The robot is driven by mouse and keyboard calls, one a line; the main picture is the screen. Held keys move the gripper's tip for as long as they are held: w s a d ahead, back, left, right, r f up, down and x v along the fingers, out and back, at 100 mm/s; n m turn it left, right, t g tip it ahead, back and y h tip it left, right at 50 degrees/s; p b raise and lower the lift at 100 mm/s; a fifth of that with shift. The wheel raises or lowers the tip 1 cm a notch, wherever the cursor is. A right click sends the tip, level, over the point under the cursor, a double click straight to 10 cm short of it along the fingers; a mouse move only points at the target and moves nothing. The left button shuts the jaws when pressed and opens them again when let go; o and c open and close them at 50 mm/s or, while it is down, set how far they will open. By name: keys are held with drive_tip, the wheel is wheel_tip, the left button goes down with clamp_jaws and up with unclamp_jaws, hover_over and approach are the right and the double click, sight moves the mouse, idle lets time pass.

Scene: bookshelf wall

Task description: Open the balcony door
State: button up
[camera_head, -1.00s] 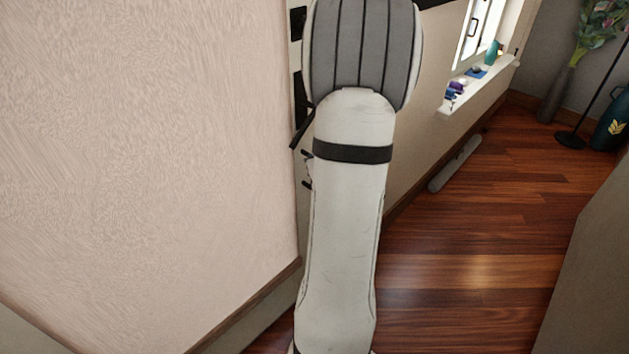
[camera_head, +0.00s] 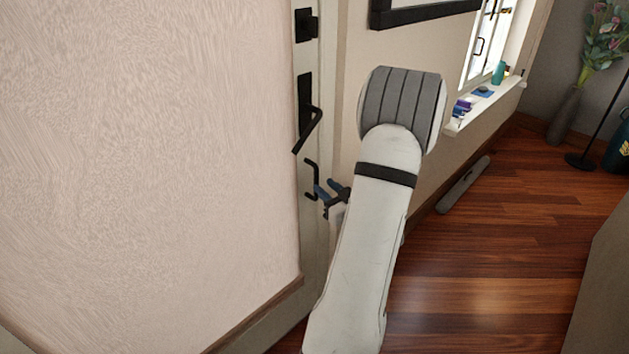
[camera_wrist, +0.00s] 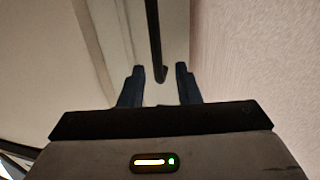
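The pale door (camera_head: 309,235) shows as a narrow strip past the wall's edge. It bears a black lever handle (camera_head: 309,128), angled down to the left, and a small black bracket-shaped piece (camera_head: 311,180) below that. My gripper (camera_head: 326,191), with blue fingers, is beside this lower piece, below the lever; contact cannot be told. In the wrist view my gripper (camera_wrist: 160,74) is open. A dark bar (camera_wrist: 154,40) comes down from the top, its end between the fingertips, with gaps on both sides. I cannot tell which handle piece this bar is.
A large textured pale wall (camera_head: 140,160) fills the left and hides most of the door. A black lock (camera_head: 306,24) sits above the lever. At right are a window sill (camera_head: 485,100) with small items, a grey roll (camera_head: 463,185) on the floor, and open wood floor (camera_head: 480,260).

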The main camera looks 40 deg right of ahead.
sight(317, 179)
drive_tip(key=w, duration=0.3)
drive_tip(key=w+d, duration=0.1)
drive_tip(key=w, duration=0.1)
drive_tip(key=shift+w+d, duration=0.15)
drive_tip(key=shift+w, duration=0.25)
drive_tip(key=shift+c, duration=0.3)
clamp_jaws()
